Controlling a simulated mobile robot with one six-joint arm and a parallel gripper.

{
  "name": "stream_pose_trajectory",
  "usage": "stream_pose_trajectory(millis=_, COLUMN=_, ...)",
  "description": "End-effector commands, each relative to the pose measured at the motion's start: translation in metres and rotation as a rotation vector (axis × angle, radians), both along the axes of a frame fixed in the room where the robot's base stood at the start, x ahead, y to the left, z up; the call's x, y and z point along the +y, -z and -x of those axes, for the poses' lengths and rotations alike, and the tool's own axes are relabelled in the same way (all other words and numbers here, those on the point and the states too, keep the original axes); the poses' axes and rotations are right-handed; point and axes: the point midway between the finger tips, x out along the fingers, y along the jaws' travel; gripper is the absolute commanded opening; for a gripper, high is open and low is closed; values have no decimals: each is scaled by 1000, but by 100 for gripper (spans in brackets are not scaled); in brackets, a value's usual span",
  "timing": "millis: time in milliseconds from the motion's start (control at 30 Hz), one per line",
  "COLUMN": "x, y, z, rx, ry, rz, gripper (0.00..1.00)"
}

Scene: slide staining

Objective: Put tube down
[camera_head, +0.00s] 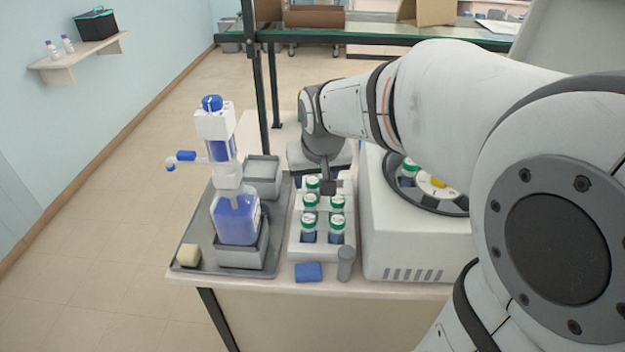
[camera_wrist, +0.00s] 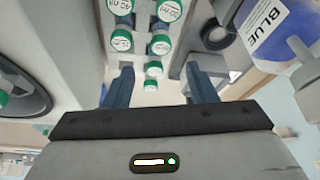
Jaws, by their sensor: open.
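The white rack (camera_head: 321,252) stands on the bench, holding several upright tubes with green caps, such as the front-left tube (camera_head: 308,222). My gripper (camera_head: 328,180) is over the back end of the rack. It hides part of the back row in the head view. In the wrist view my gripper (camera_wrist: 160,70) has its two dark fingers spread apart. A green-capped tube (camera_wrist: 154,68) shows in the gap between them, with clear space on both sides. No tube is gripped. More capped tubes, such as one lettered tube (camera_wrist: 169,10), show beyond the fingertips.
A white centrifuge (camera_head: 415,255) with its bowl open stands close right of the rack. A blue-liquid bottle (camera_head: 236,218) stands on a grey tray (camera_head: 195,255) to the left. A blue block (camera_head: 308,272) and a grey cylinder (camera_head: 345,263) are at the bench's front edge.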

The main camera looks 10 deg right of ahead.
Motion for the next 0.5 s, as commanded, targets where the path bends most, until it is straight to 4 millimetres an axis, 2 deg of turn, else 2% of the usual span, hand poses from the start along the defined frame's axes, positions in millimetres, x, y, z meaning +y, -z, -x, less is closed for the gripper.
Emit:
stream_pose_trajectory(millis=67, x=-1, y=-2, z=19, rx=12, ry=-4, rz=1, gripper=52)
stream_pose_trajectory(millis=300, x=-4, y=13, z=115, rx=98, ry=-34, rz=2, gripper=52)
stream_pose_trajectory(millis=400, x=-3, y=20, z=144, rx=126, ry=-44, rz=0, gripper=52)
stream_pose_trajectory(millis=500, x=-9, y=25, z=159, rx=143, ry=-51, rz=0, gripper=52)
